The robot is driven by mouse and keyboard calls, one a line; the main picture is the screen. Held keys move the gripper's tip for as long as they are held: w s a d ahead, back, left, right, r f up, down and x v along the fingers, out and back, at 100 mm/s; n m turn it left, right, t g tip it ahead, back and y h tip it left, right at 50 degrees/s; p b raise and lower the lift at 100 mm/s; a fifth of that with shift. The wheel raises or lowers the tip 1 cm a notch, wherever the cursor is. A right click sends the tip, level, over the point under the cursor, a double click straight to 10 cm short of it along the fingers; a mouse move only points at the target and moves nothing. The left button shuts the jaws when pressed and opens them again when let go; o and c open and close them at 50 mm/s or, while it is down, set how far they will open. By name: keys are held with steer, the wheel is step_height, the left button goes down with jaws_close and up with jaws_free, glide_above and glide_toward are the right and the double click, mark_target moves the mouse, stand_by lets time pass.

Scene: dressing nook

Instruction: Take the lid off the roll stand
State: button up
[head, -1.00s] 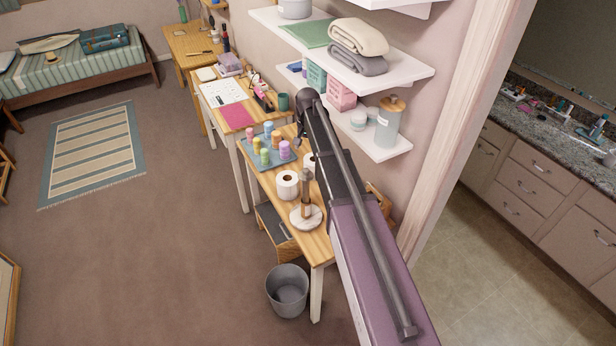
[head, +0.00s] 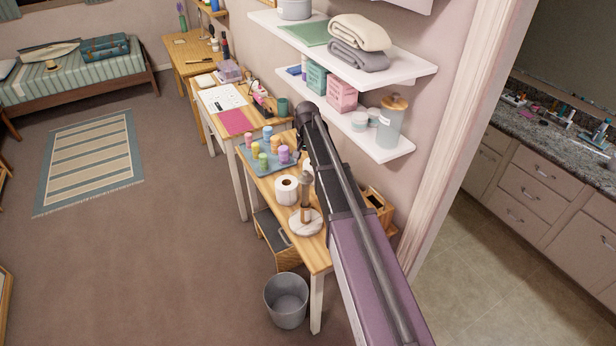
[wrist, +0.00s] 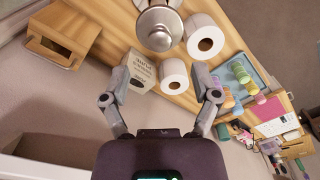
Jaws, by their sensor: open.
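The roll stand (head: 306,222) is on the wooden table, with a round pale base and an upright post. In the wrist view the stand (wrist: 158,38) shows at the top edge, seen from above.
A paper roll (head: 286,190) stands beside the stand, and a second roll (wrist: 174,76) shows between my fingers in the wrist view. A wooden box (wrist: 60,35) and a tray of coloured bottles (head: 250,160) share the table. Shelves (head: 400,72) overhang it.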

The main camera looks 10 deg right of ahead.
mark_target(305, 172)
steer(key=shift+f, duration=0.1)
steer(key=shift+a+f+b, duration=0.15)
steer(key=shift+f+b, duration=2.35)
steer(key=shift+b, duration=0.15)
jaws_close()
